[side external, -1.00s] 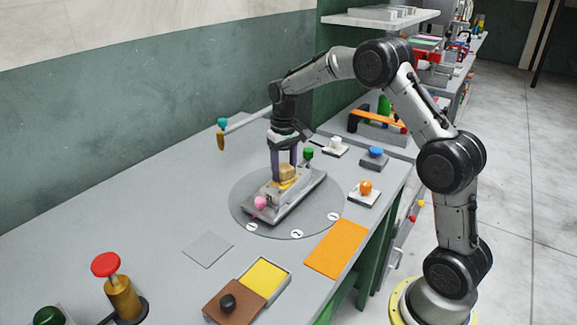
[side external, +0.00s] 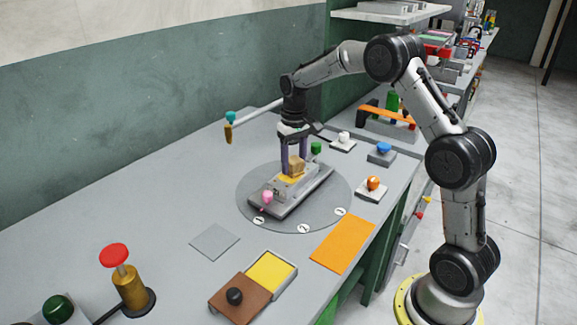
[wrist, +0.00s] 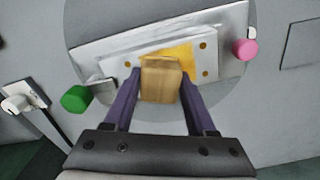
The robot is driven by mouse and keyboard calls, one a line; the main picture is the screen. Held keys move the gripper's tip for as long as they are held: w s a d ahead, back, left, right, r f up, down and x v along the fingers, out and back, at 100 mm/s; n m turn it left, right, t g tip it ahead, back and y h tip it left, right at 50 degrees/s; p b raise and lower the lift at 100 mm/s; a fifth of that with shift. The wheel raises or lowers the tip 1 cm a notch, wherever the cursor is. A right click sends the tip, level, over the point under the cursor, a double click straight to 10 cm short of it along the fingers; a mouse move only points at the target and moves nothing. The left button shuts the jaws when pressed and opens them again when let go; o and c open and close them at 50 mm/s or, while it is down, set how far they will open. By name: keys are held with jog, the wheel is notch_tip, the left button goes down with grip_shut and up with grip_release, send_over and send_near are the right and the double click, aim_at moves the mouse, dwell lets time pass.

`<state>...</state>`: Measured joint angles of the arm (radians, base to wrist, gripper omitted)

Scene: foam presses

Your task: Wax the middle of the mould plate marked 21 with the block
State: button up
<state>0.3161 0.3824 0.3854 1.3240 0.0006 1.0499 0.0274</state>
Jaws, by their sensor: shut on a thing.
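My gripper (side external: 295,161) points down and is shut on a tan block (side external: 297,167). In the wrist view the block (wrist: 161,82) sits between the two purple fingers and covers part of a yellow-orange patch (wrist: 183,54). The patch is on the middle of a pale grey mould plate (side external: 312,190), which has a pink knob (side external: 268,197) at one end and a green knob (side external: 316,148) at the other. The block is at the patch, low over the plate; I cannot tell whether it touches. I cannot read a 21 on the plate.
The plate rests on a round grey disc (side external: 246,213) with several white markers. Around it are an orange mat (side external: 342,245), a yellow tray with a brown lid (side external: 238,299), a red-topped post (side external: 114,256) and small knobbed blocks. A teal-tipped lever (side external: 231,117) stands behind.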

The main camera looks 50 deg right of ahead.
jog(key=d, duration=0.2)
jog(key=shift+d, duration=0.3)
notch_tip(320, 180, up, 8)
dwell(0.5)
